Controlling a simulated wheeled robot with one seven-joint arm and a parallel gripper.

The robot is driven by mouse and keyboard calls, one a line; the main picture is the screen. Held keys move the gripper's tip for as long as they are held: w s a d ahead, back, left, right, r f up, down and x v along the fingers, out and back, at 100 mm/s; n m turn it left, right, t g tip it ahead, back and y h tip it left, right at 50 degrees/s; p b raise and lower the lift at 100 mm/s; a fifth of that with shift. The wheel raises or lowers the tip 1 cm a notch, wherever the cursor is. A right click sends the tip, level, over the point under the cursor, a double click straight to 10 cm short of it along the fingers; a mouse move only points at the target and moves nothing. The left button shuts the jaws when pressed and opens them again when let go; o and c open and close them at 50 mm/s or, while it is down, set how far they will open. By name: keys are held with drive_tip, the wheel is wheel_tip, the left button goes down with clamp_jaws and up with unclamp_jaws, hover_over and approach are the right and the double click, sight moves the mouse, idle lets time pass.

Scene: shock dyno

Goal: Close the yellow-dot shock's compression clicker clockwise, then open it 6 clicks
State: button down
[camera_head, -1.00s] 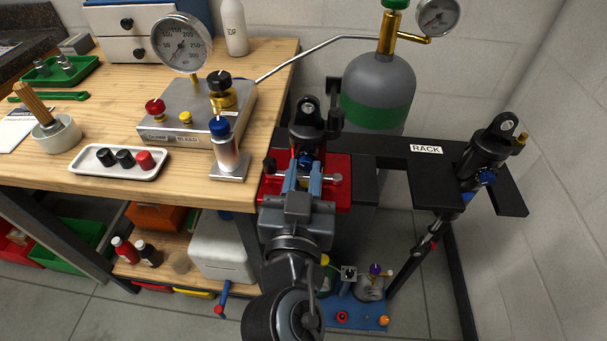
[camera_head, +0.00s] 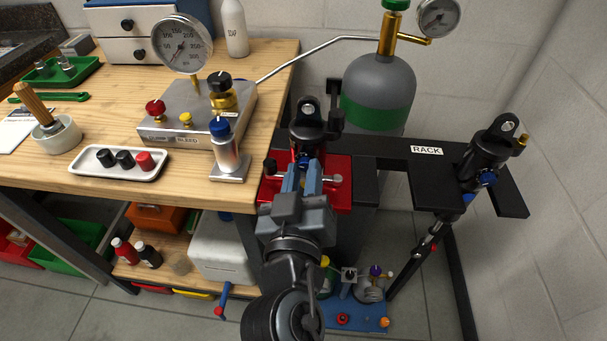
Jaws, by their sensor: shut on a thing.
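A black shock (camera_head: 308,120) stands upright in the red vise (camera_head: 336,188) at the bench's right end. Its blue clicker knob (camera_head: 303,160) faces me, partly hidden by my fingers. My gripper (camera_head: 303,172) reaches in from below, with its blue-grey fingers at this knob and shut on it. A second black shock (camera_head: 486,152) hangs in the rack at the right, with its own blue knob (camera_head: 487,179) and a brass fitting. I cannot make out a yellow dot on either shock. The knob's marks are too small to read.
The rack plate (camera_head: 395,150) runs right of the vise. A grey-green gas cylinder (camera_head: 378,90) stands behind it. The bleed box with its gauge (camera_head: 182,45), a blue-topped stand (camera_head: 228,155) and a tray of caps (camera_head: 90,171) are on the bench at left.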

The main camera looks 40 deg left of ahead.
drive_tip(key=c, duration=0.9)
unclamp_jaws()
drive_tip(key=shift+b+v, duration=0.7)
drive_tip(key=shift+v, duration=3.25)
drive_tip(key=shift+w, duration=0.1)
